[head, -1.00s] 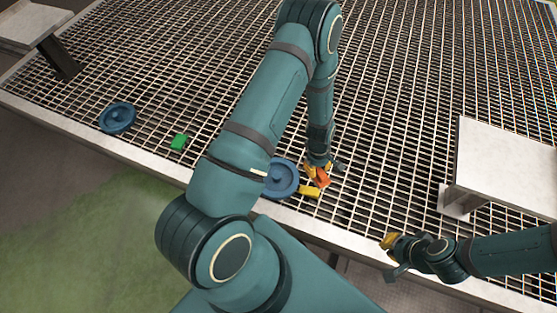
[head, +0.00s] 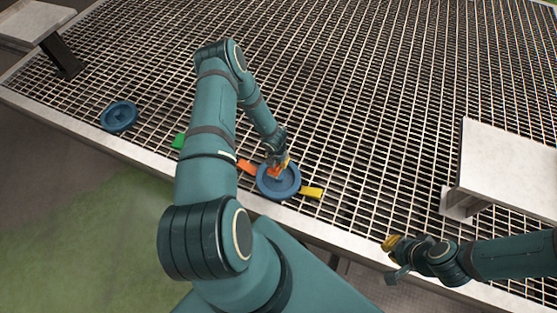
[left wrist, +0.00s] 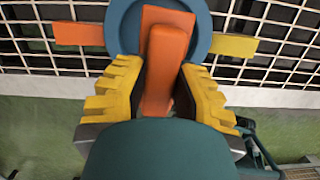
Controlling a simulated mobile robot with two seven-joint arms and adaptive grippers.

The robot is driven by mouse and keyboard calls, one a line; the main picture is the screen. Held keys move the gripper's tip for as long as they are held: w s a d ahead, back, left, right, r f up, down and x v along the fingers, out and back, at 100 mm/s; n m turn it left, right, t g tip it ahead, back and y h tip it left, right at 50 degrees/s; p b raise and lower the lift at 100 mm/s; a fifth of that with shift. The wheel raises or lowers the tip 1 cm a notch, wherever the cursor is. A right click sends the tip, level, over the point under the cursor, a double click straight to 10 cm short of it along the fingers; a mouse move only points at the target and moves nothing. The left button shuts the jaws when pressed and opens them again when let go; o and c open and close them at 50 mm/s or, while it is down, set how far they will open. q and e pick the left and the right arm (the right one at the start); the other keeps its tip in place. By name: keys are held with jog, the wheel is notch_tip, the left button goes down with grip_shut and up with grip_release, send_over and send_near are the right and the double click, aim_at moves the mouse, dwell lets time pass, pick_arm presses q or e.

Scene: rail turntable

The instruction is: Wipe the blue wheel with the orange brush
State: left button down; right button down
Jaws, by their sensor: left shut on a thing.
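A blue wheel (head: 279,194) lies flat on the grating near its front edge. My left gripper (head: 279,167) is over this wheel, shut on the orange brush (head: 275,173). In the left wrist view the brush (left wrist: 158,75) stands between the yellow fingers (left wrist: 157,95), its wider end over the wheel (left wrist: 204,25). I cannot tell whether it touches the wheel. A second blue wheel (head: 119,116) lies further left. My right gripper (head: 392,255) is near the front edge at the right; its finger gap is unclear.
An orange block (head: 246,167) lies left of the near wheel and a yellow block (head: 311,192) right of it. A green block (head: 178,142) is partly behind my left arm. A pale raised platform (head: 510,165) stands at the right. The grating behind is clear.

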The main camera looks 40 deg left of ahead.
pick_arm(q)
jog(key=shift+f+b, duration=2.3)
jog(key=shift+f, duration=0.95)
jog(key=shift+f, duration=0.6)
